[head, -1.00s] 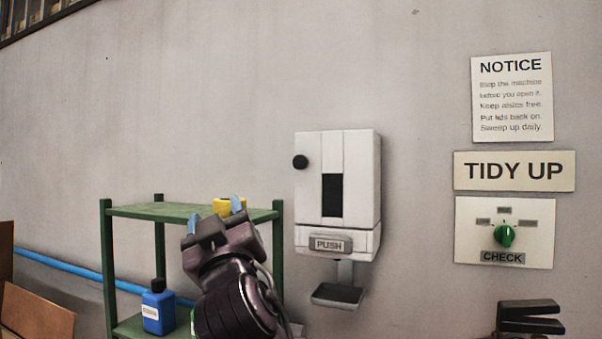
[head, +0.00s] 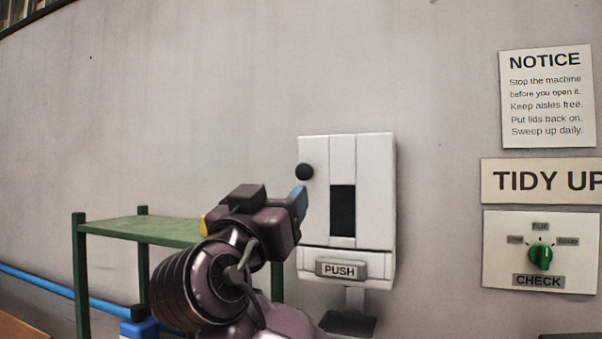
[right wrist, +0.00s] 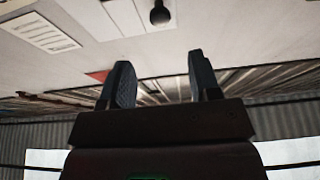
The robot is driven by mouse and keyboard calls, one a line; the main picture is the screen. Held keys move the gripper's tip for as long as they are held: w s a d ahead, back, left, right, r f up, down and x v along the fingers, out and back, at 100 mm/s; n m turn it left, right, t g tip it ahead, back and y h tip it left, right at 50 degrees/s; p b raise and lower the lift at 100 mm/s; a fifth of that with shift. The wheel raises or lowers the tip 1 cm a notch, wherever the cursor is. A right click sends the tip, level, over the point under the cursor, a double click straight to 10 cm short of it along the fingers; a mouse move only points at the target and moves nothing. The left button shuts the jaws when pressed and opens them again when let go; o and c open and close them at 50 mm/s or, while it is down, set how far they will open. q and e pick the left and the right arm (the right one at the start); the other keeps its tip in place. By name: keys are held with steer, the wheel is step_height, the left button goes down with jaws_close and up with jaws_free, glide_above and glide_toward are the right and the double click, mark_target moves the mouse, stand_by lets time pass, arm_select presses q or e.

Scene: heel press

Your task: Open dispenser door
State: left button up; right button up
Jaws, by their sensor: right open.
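The white dispenser (head: 372,190) hangs on the wall, with its door shut. A round black knob (head: 304,172) sits at the upper left of the door, and a dark window (head: 342,210) is in its middle. A PUSH bar (head: 340,269) is below. My right gripper (head: 299,200) is just below and in front of the knob, apart from it as far as I can tell. In the right wrist view its two fingers (right wrist: 158,85) are spread with nothing between them, and the knob (right wrist: 160,14) shows beyond them. My left gripper is not in view.
A green shelf (head: 130,229) stands at the left, with a blue bottle (head: 139,326) low down and a yellow thing (head: 204,225) partly hidden by my arm. A CHECK panel (head: 500,250) and signs are on the wall at right. A small tray (head: 348,323) hangs under the dispenser.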

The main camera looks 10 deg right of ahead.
mark_target(302, 173)
steer(key=p+x, duration=0.1)
steer(key=x, duration=0.7)
steer(key=shift+w+d, duration=0.1)
steer(key=shift+w, duration=0.05)
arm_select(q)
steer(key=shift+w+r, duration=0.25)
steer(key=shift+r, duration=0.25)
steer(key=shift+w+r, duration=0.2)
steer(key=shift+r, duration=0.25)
arm_select(e)
steer(key=shift+x, duration=0.8)
steer(key=shift+f, duration=0.1)
steer(key=c, duration=0.9)
jaws_close()
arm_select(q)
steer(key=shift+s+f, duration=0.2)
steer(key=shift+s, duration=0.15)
